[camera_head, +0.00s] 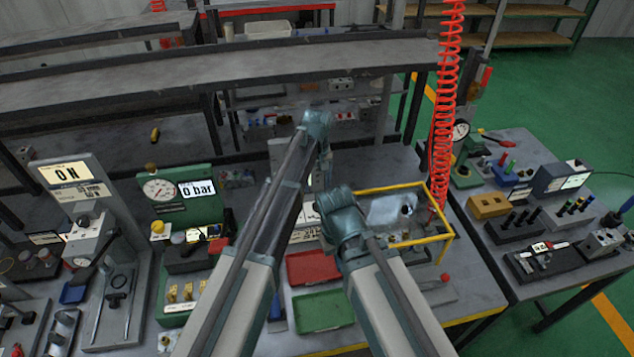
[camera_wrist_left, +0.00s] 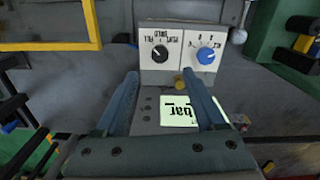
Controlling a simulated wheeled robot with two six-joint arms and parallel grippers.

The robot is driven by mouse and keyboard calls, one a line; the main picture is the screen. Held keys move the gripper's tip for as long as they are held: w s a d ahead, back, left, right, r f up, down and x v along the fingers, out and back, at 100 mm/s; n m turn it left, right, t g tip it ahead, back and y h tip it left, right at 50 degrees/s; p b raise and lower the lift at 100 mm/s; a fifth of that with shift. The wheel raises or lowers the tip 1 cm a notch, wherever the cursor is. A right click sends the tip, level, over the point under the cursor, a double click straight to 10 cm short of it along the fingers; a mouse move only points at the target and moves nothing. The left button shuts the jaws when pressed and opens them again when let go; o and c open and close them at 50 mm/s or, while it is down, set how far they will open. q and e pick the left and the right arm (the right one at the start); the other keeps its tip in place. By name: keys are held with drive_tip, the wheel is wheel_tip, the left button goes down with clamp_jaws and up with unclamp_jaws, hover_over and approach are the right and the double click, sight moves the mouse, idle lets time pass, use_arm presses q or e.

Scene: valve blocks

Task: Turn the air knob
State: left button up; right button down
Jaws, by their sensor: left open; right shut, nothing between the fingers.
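In the left wrist view, a pale panel on a grey unit carries a black knob (camera_wrist_left: 160,53) on the left and a blue knob (camera_wrist_left: 206,56) on the right. Their printed labels appear upside down, and I cannot read which one is marked air. My left gripper (camera_wrist_left: 160,76) is open and empty, its two fingers reaching toward the panel just short of the knobs. In the head view my left gripper (camera_head: 322,165) points down over the bench. My right gripper (camera_head: 340,212) is lower and nearer, shut and empty; its fingertips are hidden. My arms hide most of the panel unit there.
A red tray (camera_head: 313,267) and a green tray (camera_head: 322,311) lie in front. A green gauge stand (camera_head: 160,212) is at the left. A red coiled hose (camera_head: 445,110) hangs at the right.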

use_arm(q)
wheel_tip(320, 180, up, 5)
drive_tip(key=p, duration=0.3)
drive_tip(key=shift+f, duration=0.2)
drive_tip(key=s+a+m, duration=0.2)
drive_tip(key=s+a, duration=0.7)
drive_tip(key=s, duration=0.2)
drive_tip(key=s+a+m, duration=0.2)
drive_tip(key=s+a, duration=0.6)
drive_tip(key=s, duration=0.4)
drive_tip(key=s+d+f+m+y+b, duration=0.1)
drive_tip(key=s+d+f+m+b, duration=0.2)
drive_tip(key=d+f+b, duration=0.4)
drive_tip(key=s+d, duration=0.1)
drive_tip(key=d, duration=0.2)
drive_tip(key=shift+s+d+f+m, duration=0.3)
drive_tip(key=shift+s+d+f, duration=0.1)
idle(1.6)
